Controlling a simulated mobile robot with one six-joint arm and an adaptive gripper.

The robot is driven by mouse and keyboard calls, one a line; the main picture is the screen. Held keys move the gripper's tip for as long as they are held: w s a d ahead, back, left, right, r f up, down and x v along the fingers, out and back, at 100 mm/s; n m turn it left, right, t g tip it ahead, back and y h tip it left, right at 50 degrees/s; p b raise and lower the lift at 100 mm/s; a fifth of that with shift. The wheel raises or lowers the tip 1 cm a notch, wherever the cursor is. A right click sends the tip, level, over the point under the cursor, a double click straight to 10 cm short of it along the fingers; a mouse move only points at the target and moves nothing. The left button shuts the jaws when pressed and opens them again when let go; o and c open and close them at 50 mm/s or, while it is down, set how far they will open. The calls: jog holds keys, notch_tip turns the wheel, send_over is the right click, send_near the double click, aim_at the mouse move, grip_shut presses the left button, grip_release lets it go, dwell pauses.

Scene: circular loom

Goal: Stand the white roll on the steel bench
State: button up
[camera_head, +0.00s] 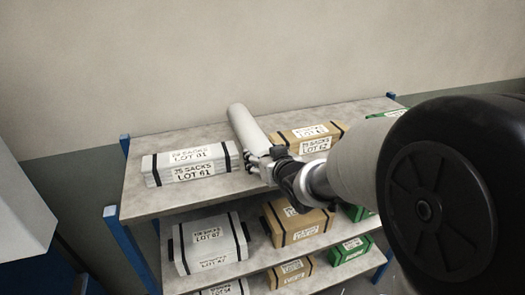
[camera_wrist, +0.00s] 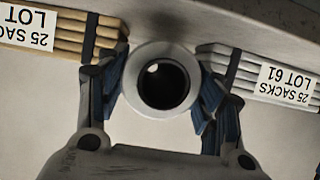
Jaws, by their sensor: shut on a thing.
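The white roll (camera_head: 247,130) is on or just over the top shelf of a rack, between two bundles of sacks. In the head view it is tilted, its far end leaning up and left. In the wrist view the roll (camera_wrist: 189,98) shows end-on, with its round dark bore facing the camera. My gripper (camera_head: 262,163) is shut on the roll near its close end. In the wrist view the fingers of my gripper (camera_wrist: 160,90) press on both sides of it. Whether the roll touches the shelf is unclear. I cannot identify the steel bench with certainty.
The rack's top shelf (camera_head: 150,204) has a white sack bundle (camera_head: 187,164) left of the roll and a tan bundle (camera_head: 308,139) to its right. Lower shelves hold white, tan and green bundles. Blue posts (camera_head: 125,235) stand at the rack's left. A grey wall is behind.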

jog(key=shift+w+f, duration=0.1)
jog(key=shift+f, duration=0.75)
jog(key=shift+r, duration=0.1)
jog(key=o, duration=1.4)
jog(key=shift+f, duration=0.25)
jog(key=o, duration=0.4)
jog(key=shift+o, duration=0.2)
jog(key=shift+r, duration=0.15)
